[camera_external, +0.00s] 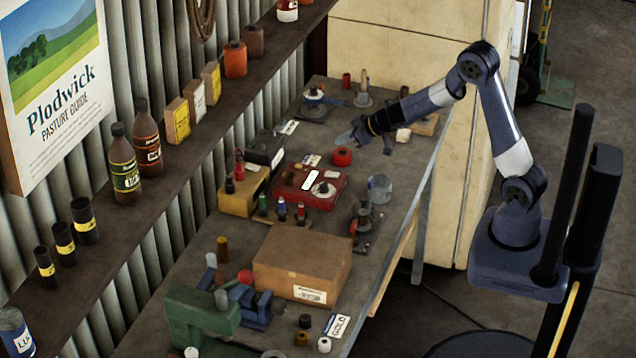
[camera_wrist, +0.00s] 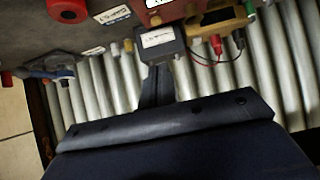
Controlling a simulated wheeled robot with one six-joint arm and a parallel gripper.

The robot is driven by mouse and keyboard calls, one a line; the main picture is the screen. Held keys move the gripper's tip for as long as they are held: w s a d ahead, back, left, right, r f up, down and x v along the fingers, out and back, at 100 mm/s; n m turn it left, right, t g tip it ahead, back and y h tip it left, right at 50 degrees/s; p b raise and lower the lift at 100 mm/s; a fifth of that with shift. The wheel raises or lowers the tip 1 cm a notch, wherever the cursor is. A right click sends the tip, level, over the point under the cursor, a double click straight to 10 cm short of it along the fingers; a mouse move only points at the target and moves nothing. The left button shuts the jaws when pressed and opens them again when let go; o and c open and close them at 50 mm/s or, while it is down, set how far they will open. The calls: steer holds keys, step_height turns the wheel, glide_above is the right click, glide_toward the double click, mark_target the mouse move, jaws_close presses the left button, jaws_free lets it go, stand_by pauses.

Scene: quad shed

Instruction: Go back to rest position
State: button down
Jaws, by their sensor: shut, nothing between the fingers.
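My gripper (camera_external: 350,136) is at the end of my raised, bent arm, above the far half of the workbench (camera_external: 200,249). It is shut and empty. It points left toward the corrugated wall, with a red round part (camera_external: 342,157) just below it. In the wrist view, the dark body of my gripper fills the lower part, and a narrow dark piece reaches up toward a dark box (camera_wrist: 160,42). The fingertips are not clear there. The red round part also shows at the top left of the wrist view (camera_wrist: 67,9).
A red case (camera_external: 318,203), a cardboard box (camera_external: 300,262) and a green vise-like tool (camera_external: 200,318) crowd the bench. A shelf (camera_external: 60,300) with bottles and small boxes runs along the wall. A pale cabinet (camera_external: 400,50) stands behind my arm. Open floor lies to the right.

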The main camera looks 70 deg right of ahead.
steer(key=b, duration=0.1)
glide_above(325, 173)
step_height(325, 173, down, 9)
steer(key=shift+s+r, duration=0.1)
steer(key=f+b, duration=0.3)
steer(key=b, duration=0.1)
steer(key=shift+s, duration=0.2)
steer(key=s+b, duration=0.2)
steer(key=b, duration=0.1)
steer(key=shift+f, duration=0.25)
steer(key=shift+s+r, duration=0.2)
steer(key=shift+r, duration=0.1)
steer(key=shift+s+r+p, duration=0.2)
steer(key=shift+r+p, duration=0.3)
steer(key=shift+r, duration=0.5)
steer(key=shift+s+r+p, duration=0.15)
steer(key=shift+r+p, duration=0.35)
steer(key=shift+r, duration=0.45)
steer(key=c, duration=2.2)
jaws_free()
